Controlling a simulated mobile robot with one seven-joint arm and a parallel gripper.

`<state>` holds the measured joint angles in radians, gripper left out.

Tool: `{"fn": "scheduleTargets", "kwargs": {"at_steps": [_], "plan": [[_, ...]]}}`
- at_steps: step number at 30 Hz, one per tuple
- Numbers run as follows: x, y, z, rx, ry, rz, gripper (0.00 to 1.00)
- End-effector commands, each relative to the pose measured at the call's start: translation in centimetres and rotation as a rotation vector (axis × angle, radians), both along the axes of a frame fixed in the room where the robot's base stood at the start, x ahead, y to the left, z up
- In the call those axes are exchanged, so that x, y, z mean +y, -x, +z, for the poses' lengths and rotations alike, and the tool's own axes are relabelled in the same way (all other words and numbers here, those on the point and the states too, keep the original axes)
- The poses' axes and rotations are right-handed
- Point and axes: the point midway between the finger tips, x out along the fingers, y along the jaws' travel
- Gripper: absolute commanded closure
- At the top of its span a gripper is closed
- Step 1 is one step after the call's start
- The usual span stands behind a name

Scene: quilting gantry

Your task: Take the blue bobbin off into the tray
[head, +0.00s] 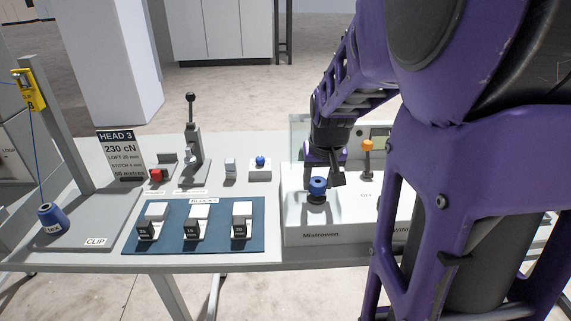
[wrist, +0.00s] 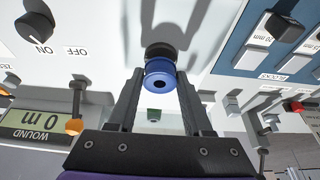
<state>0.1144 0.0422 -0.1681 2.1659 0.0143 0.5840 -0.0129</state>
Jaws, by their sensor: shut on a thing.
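The blue bobbin (head: 317,186) is a small spool with a dark hole in its top. It sits over a dark round base on the white winder box (head: 335,235). My gripper (head: 325,168) reaches down to it from behind. In the wrist view the bobbin (wrist: 160,77) lies between the two fingertips of my gripper (wrist: 160,85), which are shut on it. A dark round piece shows just beyond the bobbin there. I cannot make out a tray for certain in either view.
A black knob (wrist: 36,25) and a WOUND display (wrist: 45,122) are on the winder. An orange-topped lever (head: 367,148) stands right of my gripper.

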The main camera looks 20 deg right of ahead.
Motion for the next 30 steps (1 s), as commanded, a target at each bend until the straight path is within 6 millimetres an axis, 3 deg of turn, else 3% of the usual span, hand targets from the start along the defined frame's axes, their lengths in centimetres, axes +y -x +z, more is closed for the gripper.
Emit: {"fn": "scheduleTargets", "kwargs": {"at_steps": [21, 30], "plan": [[0.0, 0.0, 2.7, 0.000, 0.000, 0.000, 1.00], [0.0, 0.0, 2.8, 0.000, 0.000, 0.000, 1.00]]}}
